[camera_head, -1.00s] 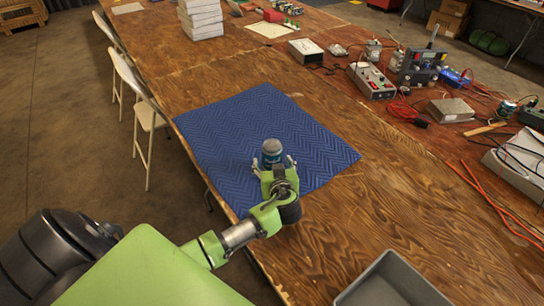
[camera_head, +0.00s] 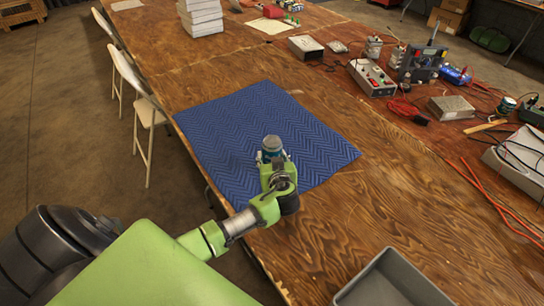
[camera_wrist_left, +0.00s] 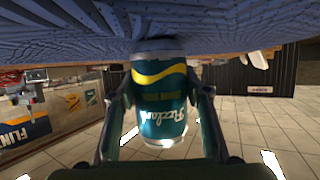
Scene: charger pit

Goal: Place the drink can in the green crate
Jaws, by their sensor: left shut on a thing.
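The drink can (camera_head: 272,146) is teal with a grey top and is on the blue mat (camera_head: 225,135). In the left wrist view the can (camera_wrist_left: 160,100) appears upside down, with white lettering and a yellow band. My left gripper (camera_head: 273,157) is shut on the can, one finger on each side, and the can looks upright. In the left wrist view the gripper (camera_wrist_left: 160,105) has the can between its fingers. I cannot tell whether the can touches the mat. No green crate shows in either view. My right gripper is not in view.
A grey open bin (camera_head: 390,280) stands at the table's near end. Electronic boxes, including a grey one (camera_head: 372,78), and red cables (camera_head: 490,200) lie along the right side. White stacked boxes (camera_head: 201,17) stand at the back. Bare wooden tabletop (camera_head: 340,215) lies right of the mat.

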